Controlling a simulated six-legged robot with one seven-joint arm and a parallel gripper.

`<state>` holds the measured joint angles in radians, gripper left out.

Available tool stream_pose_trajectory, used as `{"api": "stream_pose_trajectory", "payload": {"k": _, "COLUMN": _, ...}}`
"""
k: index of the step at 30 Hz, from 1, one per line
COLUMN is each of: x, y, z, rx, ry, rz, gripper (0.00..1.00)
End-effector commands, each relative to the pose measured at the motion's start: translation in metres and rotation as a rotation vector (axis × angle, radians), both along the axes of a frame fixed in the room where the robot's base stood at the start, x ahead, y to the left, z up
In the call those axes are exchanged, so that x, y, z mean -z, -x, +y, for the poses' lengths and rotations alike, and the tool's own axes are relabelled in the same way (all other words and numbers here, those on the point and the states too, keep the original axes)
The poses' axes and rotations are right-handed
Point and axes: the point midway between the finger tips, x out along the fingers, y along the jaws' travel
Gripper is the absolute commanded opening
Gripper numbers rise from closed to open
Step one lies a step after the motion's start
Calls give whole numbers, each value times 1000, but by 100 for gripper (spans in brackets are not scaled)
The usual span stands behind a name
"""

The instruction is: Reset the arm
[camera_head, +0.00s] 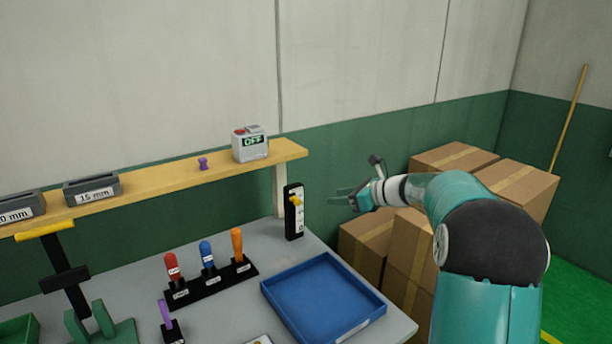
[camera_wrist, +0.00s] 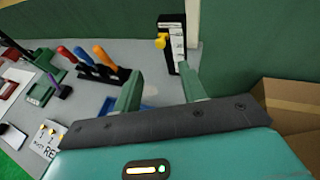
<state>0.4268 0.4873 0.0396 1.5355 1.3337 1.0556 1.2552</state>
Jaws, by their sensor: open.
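My gripper (camera_head: 344,198) is at the end of my teal arm, raised beyond the right end of the workbench in the head view. Its two green fingers stand apart with nothing between them. It also shows in the wrist view (camera_wrist: 160,85), with both fingers spread. A black upright holder (camera_head: 294,212) with a white scale and a yellow knob stands on the bench to the left of the gripper. The same holder shows in the wrist view (camera_wrist: 172,45) ahead of the fingers, apart from them.
A blue tray (camera_head: 325,300) lies on the grey bench (camera_head: 222,318), beside a rack of red, blue and orange-handled tools (camera_head: 215,285). A wooden shelf (camera_head: 150,188) bears a grey box marked OFF (camera_head: 250,145), a purple piece (camera_head: 203,163) and labelled bins. Cardboard boxes (camera_head: 515,187) stand behind my arm.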

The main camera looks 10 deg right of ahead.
Motion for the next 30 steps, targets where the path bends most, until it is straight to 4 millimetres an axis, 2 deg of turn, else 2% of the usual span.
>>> {"api": "stream_pose_trajectory", "payload": {"k": 5, "x": -10, "y": 19, "z": 20, "rx": -69, "ry": 106, "rz": -33, "gripper": 41}}
{"api": "stream_pose_trajectory", "payload": {"k": 8, "x": -20, "y": 47, "z": 42, "rx": -161, "ry": 247, "rz": -79, "gripper": 41}}
{"api": "stream_pose_trajectory", "payload": {"k": 12, "x": -30, "y": 95, "z": 73, "rx": -327, "ry": 478, "rz": -159, "gripper": 41}}
{"api": "stream_pose_trajectory", "payload": {"k": 18, "x": -36, "y": 167, "z": 102, "rx": -575, "ry": 793, "rz": -283, "gripper": 41}}
{"api": "stream_pose_trajectory", "payload": {"k": 24, "x": -34, "y": 240, "z": 116, "rx": -837, "ry": 1093, "rz": -414, "gripper": 41}}
{"api": "stream_pose_trajectory", "payload": {"k": 30, "x": -25, "y": 308, "z": 118, "rx": -1115, "ry": 1374, "rz": -545, "gripper": 41}}
